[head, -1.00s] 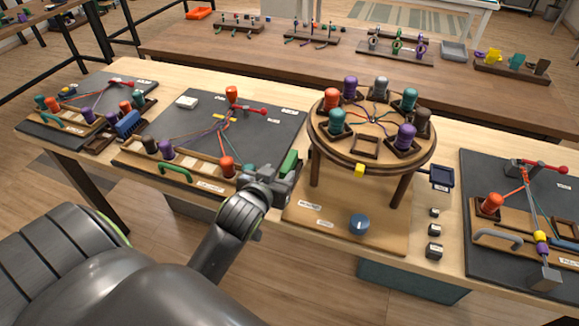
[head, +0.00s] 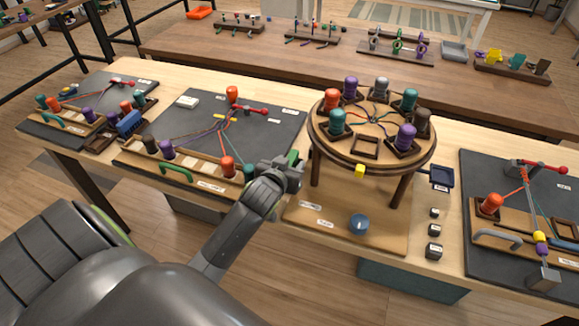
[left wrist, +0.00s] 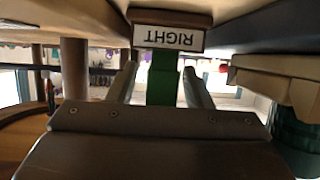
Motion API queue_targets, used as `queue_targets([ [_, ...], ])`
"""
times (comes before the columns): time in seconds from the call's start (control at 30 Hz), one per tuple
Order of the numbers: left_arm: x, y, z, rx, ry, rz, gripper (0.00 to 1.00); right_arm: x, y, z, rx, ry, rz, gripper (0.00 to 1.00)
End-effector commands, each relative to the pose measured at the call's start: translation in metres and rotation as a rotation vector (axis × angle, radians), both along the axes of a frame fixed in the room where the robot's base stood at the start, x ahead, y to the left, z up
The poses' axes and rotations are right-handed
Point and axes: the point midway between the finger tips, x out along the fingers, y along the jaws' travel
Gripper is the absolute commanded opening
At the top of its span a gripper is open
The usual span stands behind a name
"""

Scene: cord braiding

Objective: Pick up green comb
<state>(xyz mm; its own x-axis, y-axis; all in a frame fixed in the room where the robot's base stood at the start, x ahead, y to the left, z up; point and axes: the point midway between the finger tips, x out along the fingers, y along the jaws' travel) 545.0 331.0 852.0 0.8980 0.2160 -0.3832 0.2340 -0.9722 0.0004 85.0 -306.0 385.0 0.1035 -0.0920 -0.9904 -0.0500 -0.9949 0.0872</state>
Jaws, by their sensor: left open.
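The green comb (head: 293,156) stands at the right end of the dark mat, left of the round stand, partly hidden behind my left gripper (head: 288,168). In the left wrist view, which is upside down, the green comb (left wrist: 161,80) shows as a narrow green piece between the two fingers of my left gripper (left wrist: 160,82). The fingers are open, one on each side of it, with a visible gap at each side. A "RIGHT" label (left wrist: 168,38) appears just beyond the green piece. My right gripper is in neither view.
The round braiding stand (head: 365,158) with several bobbins is close on the right. A wooden rack (head: 200,182) with bobbins and a green handle (head: 175,174) lies to the left. A teal bobbin (left wrist: 297,140) is close beside the gripper in the wrist view.

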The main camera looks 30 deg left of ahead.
Motion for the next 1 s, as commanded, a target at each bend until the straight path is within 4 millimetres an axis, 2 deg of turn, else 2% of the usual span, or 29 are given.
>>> queue_targets([
  [0.1,0.0,0.0,0.0,0.0,0.0,0.0,0.45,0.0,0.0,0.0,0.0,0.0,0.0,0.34],
  [0.4,0.0,0.0,0.0,0.001,0.0,0.0,0.06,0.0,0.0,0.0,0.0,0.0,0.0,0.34],
  [0.47,0.0,0.0,0.0,0.001,0.0,0.0,0.0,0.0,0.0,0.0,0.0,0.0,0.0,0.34],
  [0.77,0.0,0.0,0.003,0.001,-0.002,0.0,0.0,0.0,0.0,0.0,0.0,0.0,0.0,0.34],
  [0.93,0.0,0.0,0.016,0.002,-0.004,0.0,0.0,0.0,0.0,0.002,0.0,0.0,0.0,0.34],
  [1.0,0.0,0.0,0.027,0.002,-0.006,-0.001,0.0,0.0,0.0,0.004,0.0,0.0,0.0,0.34],
])
